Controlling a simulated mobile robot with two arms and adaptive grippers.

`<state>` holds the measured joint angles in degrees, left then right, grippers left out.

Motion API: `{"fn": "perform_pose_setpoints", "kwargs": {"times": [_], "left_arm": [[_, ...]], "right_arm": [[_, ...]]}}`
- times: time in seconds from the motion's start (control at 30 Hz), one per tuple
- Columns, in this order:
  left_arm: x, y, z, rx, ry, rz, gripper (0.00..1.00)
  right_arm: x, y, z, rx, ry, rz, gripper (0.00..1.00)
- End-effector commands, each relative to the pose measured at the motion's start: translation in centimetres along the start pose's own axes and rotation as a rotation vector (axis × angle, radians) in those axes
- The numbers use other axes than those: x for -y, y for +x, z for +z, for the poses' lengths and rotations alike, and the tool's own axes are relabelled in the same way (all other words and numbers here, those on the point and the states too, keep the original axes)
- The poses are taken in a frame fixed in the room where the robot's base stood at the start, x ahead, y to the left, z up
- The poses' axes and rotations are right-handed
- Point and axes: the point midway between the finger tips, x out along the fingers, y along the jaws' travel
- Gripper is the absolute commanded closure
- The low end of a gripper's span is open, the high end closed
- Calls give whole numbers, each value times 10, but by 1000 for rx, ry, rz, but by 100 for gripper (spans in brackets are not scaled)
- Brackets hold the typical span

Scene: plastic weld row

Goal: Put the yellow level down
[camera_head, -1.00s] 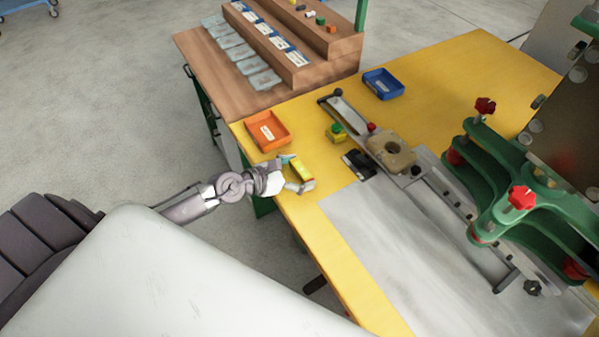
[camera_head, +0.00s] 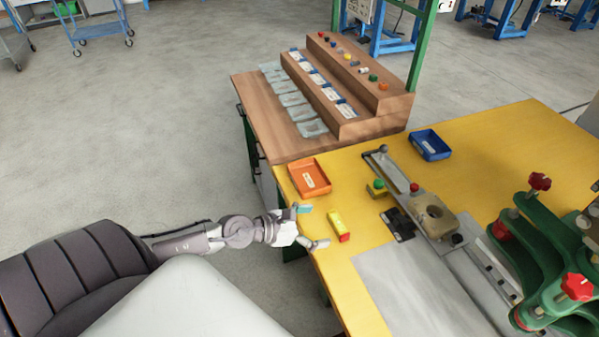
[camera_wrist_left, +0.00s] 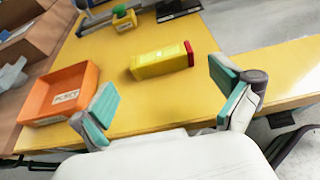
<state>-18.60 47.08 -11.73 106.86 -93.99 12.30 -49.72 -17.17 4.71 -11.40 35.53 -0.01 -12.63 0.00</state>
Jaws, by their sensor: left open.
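The yellow level (camera_head: 338,225), a small block with a red end, rests on the yellow table top near its left edge. It also shows in the left wrist view (camera_wrist_left: 160,62), lying beyond the fingers with its red end to the right. My left gripper (camera_head: 308,228) is open and empty, just left of the level at the table edge. In the left wrist view its teal-padded fingers (camera_wrist_left: 168,108) are wide apart, with a gap between them and the level. My right gripper is not in view.
An orange bin (camera_head: 325,190) stands behind the level, and a blue bin (camera_head: 446,153) farther right. A yellow box with a green button (camera_head: 377,189) and the metal rail fixture (camera_head: 462,243) lie to the right. Green clamps (camera_head: 545,240) stand at far right.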

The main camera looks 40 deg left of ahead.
Motion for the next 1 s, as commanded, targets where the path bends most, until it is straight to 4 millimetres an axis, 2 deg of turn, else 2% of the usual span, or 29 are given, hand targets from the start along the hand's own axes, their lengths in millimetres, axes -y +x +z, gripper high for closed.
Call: {"fn": "perform_pose_setpoints", "kwargs": {"times": [0.1,0.3,0.5,0.77,0.87,0.97,1.0], "left_arm": [[1,-24,-6,-5,1,-2,0],[0,-48,-4,-1,-2,0,0],[0,-58,-1,0,1,0,0],[-2,-60,-2,0,-11,4,0],[-18,-58,-21,-3,-142,57,0],[-52,-58,-75,1,-475,189,0],[-65,-59,-107,9,-661,262,0]], "right_arm": [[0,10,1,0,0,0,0],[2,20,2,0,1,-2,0],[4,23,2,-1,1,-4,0],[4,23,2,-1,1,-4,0],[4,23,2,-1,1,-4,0],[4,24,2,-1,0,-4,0],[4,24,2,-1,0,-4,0]]}}
